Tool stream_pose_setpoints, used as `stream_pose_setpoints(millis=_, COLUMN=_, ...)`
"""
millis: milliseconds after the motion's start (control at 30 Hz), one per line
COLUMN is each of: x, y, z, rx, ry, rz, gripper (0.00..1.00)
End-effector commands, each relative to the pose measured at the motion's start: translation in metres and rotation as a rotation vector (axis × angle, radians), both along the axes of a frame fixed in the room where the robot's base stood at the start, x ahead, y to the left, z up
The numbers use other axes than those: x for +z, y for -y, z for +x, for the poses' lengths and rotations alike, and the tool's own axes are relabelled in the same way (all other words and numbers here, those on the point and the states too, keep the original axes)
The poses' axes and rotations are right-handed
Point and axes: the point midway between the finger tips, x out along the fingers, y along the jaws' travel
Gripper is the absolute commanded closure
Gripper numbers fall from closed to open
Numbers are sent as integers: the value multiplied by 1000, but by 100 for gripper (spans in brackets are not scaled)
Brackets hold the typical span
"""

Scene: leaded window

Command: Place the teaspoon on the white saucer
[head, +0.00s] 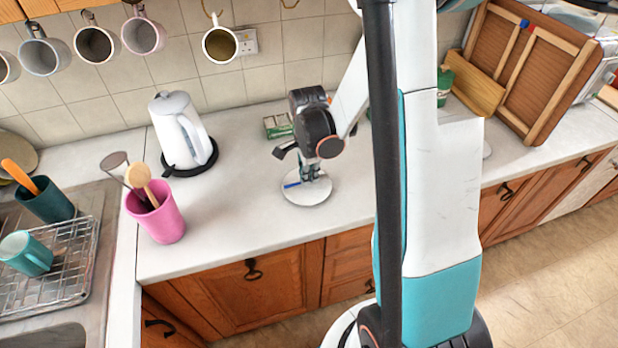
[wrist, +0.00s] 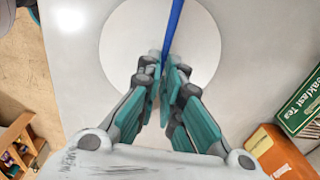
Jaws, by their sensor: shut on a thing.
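The white saucer (head: 312,196) lies on the worktop in front of the tea box, and it fills the upper middle of the wrist view (wrist: 124,42). My gripper (head: 308,177) points down right over the saucer. In the wrist view its teal fingers (wrist: 166,78) are shut on the teaspoon, whose blue handle (wrist: 174,30) runs up past the saucer's far rim. In the head view the blue handle (head: 292,184) shows just left of the fingers, over the saucer. The rest of the spoon is hidden by the fingers. I cannot tell whether it touches the saucer.
A green tea box (head: 279,126) stands behind the saucer, with an orange box (wrist: 282,150) beside it in the wrist view. A white kettle (head: 182,130) and a pink utensil cup (head: 160,216) stand to the left. Worktop in front of the saucer is clear.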

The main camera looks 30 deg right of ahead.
Motion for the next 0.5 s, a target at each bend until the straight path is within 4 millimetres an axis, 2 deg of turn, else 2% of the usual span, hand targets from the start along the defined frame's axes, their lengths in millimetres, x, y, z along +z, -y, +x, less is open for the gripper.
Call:
stream_pose_setpoints(millis=67, x=-8, y=0, z=0, rx=0, ry=0, rz=0, gripper=100)
stream_pose_setpoints(millis=500, x=-14, y=0, z=0, rx=0, ry=0, rz=0, gripper=100)
